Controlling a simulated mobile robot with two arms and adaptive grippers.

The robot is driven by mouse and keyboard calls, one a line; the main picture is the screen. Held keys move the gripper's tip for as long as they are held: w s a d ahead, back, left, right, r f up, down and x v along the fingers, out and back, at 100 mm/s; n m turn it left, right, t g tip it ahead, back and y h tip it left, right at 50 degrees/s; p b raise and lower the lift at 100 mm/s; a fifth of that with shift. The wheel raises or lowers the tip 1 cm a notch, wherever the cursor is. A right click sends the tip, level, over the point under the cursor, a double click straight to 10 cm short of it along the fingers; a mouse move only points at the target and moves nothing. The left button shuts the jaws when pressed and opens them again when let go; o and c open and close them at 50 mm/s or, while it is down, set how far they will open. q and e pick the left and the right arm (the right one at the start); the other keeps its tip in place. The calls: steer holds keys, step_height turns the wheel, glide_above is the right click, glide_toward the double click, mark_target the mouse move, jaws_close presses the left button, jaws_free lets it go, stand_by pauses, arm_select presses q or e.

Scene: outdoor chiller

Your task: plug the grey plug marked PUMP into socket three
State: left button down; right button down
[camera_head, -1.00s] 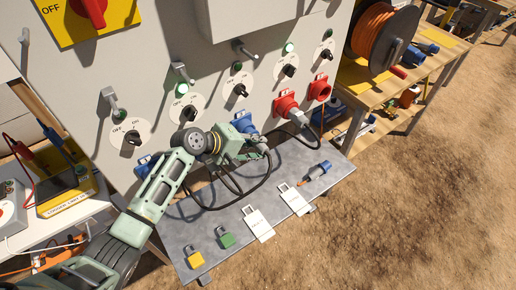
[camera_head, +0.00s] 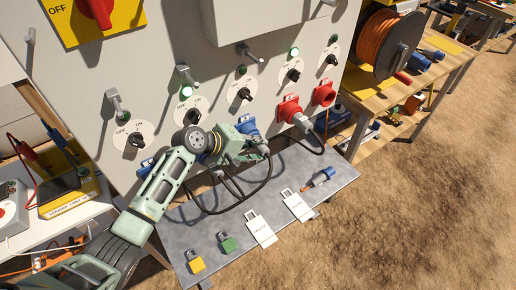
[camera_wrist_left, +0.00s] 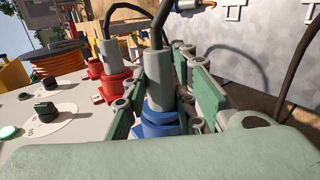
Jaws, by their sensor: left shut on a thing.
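My left gripper (camera_head: 258,150) is at the panel, shut around a grey plug. In the left wrist view the grey plug (camera_wrist_left: 160,78) stands between the two green finger pads, a black cable leaving its far end. Its front end meets a blue socket (camera_wrist_left: 160,125); I cannot tell whether it is fully seated. In the head view this blue socket (camera_head: 246,125) is third from the left, under the middle dial, partly hidden by my gripper. No PUMP marking is readable on the plug. My right gripper is not in view.
A grey plug (camera_head: 301,121) sits in the neighbouring red socket (camera_head: 288,106); another red socket (camera_head: 323,93) is empty. The metal shelf (camera_head: 205,240) below holds a yellow padlock (camera_head: 196,262), a green padlock (camera_head: 227,243), white tags (camera_head: 261,229) and a blue-and-grey plug (camera_head: 321,177). Black cables loop close beneath my gripper.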

arm_select(q)
steer(key=shift+w+a, duration=0.1)
steer(key=shift+w, duration=0.1)
steer(key=c, duration=1.4)
jaws_free()
steer(key=shift+o, duration=0.3)
steer(key=shift+s, duration=0.1)
steer(key=o, duration=0.4)
steer(key=shift+o, duration=0.2)
